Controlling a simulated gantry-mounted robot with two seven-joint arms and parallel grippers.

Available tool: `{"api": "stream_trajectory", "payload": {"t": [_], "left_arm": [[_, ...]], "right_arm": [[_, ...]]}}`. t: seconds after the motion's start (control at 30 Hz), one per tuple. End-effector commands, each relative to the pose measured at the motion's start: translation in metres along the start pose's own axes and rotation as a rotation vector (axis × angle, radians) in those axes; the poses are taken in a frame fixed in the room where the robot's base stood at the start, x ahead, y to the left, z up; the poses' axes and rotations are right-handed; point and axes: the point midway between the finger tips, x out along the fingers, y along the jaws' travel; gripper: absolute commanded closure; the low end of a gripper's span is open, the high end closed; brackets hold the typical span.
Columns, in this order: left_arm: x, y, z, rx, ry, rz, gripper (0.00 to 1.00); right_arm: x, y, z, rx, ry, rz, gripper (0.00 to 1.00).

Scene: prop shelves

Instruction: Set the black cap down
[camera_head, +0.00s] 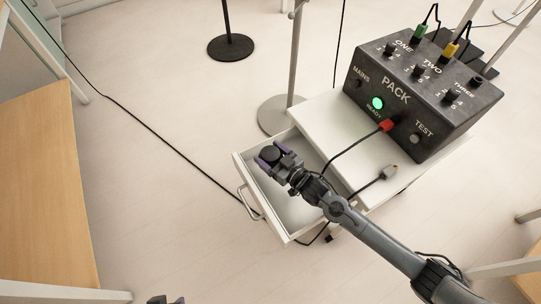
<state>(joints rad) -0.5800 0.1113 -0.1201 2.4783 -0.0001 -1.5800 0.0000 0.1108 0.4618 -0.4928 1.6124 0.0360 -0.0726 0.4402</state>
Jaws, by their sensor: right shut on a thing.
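My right gripper (273,157) is shut on the black cap (269,152), a small round dark piece between its purple-grey fingertips. The gripper and cap are over the open white drawer (291,239), near its left end. I cannot tell whether the cap touches the drawer floor. The tip of my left gripper (165,300) just shows at the bottom edge, and its jaws are mostly cut off.
A black pack box (400,97) with a lit green button and plugged cables stands on the white cabinet (325,112). A wooden shelf (40,190) is at left. Stand bases (231,48) and a floor cable (150,125) lie behind.

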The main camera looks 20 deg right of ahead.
Motion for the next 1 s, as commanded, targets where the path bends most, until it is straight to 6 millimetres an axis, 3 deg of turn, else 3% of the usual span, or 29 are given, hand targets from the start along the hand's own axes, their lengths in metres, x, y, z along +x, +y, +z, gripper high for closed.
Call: {"api": "stream_trajectory", "payload": {"t": [0.67,0.7,0.83,1.0], "left_arm": [[0.001,-0.003,0.001,0.013,0.000,-0.010,0.63],[0.001,-0.003,0.001,0.013,0.000,-0.010,0.63],[0.001,-0.003,0.001,0.012,0.000,-0.010,0.63],[0.001,-0.002,0.000,0.007,0.001,-0.006,0.63]], "right_arm": [[0.001,0.000,0.010,0.000,0.002,0.000,0.57],[0.001,0.000,0.011,0.000,0.001,0.000,0.17],[0.001,0.000,0.011,0.000,0.001,0.000,0.00],[0.001,0.000,0.011,0.000,0.001,0.000,0.00]]}}
